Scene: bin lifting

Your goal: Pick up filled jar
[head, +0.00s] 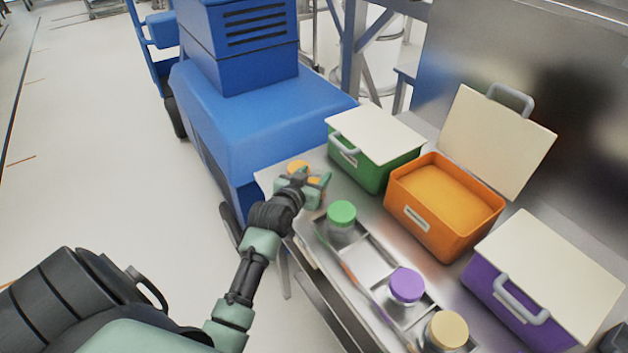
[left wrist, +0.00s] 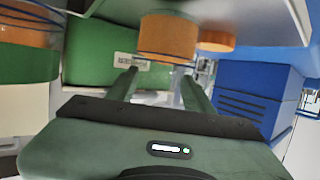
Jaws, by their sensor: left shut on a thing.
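My left gripper (head: 308,184) is at the far left end of the metal table, shut on a jar with an orange top (head: 316,184). The fingers hide most of this jar in the head view. In the left wrist view, the held orange-topped jar (left wrist: 168,38) sits between the two fingers (left wrist: 160,88), with a clear part below the orange. A second orange-topped jar (head: 298,167) is just behind the gripper and also shows in the left wrist view (left wrist: 216,41). I cannot tell whether the held jar touches the table. My right gripper is not in view.
A metal tray (head: 366,263) holds jars with green (head: 341,213), purple (head: 406,285) and tan (head: 447,329) lids. Behind are a closed green bin (head: 372,176), an open orange-filled orange bin (head: 425,226) and a closed purple bin (head: 500,310). A blue machine (head: 245,120) stands beyond the table's left end.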

